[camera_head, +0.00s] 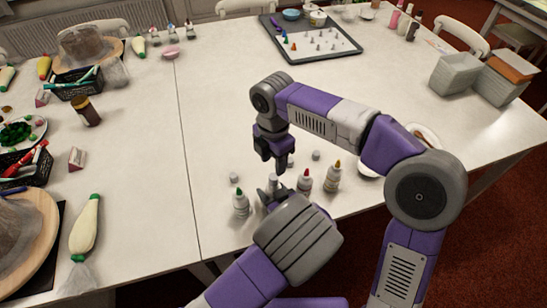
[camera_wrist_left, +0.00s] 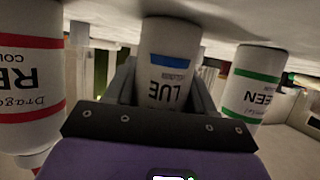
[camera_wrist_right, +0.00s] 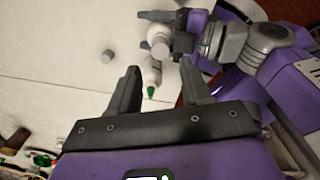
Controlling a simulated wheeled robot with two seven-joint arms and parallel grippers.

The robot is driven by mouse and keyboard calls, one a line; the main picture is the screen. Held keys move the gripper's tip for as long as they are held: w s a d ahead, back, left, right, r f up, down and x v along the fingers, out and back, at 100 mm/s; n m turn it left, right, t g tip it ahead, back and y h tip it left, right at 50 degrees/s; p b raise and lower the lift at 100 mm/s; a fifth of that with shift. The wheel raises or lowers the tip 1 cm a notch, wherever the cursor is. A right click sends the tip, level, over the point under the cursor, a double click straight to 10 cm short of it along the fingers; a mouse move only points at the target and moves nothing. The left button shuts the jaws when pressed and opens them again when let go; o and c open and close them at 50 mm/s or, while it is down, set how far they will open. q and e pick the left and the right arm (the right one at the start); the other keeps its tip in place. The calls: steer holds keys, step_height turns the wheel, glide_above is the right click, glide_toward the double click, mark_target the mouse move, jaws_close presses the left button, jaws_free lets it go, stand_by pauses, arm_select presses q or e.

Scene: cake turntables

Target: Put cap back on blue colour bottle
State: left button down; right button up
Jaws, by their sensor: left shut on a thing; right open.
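The blue colour bottle (camera_head: 272,183) stands between the red and green bottles at the table's front edge. Its blue label (camera_wrist_left: 172,61) shows in the left wrist view. My left gripper (camera_wrist_left: 163,85) is shut around its body. A round grey piece (camera_wrist_right: 158,50) shows at its top in the right wrist view, with no blue tip visible; I cannot tell whether it is fully seated. My right gripper (camera_head: 271,160) is above the bottle, pointing down, open and empty. Its fingers (camera_wrist_right: 158,68) show apart in its wrist view.
The green bottle (camera_head: 241,203) is left of the blue one. The red bottle (camera_head: 304,182) and yellow bottle (camera_head: 333,177) are to its right. Loose grey caps lie behind, one (camera_head: 316,155) at the right. The table middle (camera_head: 220,100) is clear.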

mark_target(274, 176)
step_height(274, 176, down, 8)
steer(key=shift+r, duration=0.1)
stand_by(0.4)
jaws_close()
steer(key=shift+m, duration=0.3)
steer(key=m, duration=0.6)
steer(key=shift+m, duration=0.3)
steer(key=m, duration=0.8)
steer(key=shift+o, duration=0.6)
jaws_free()
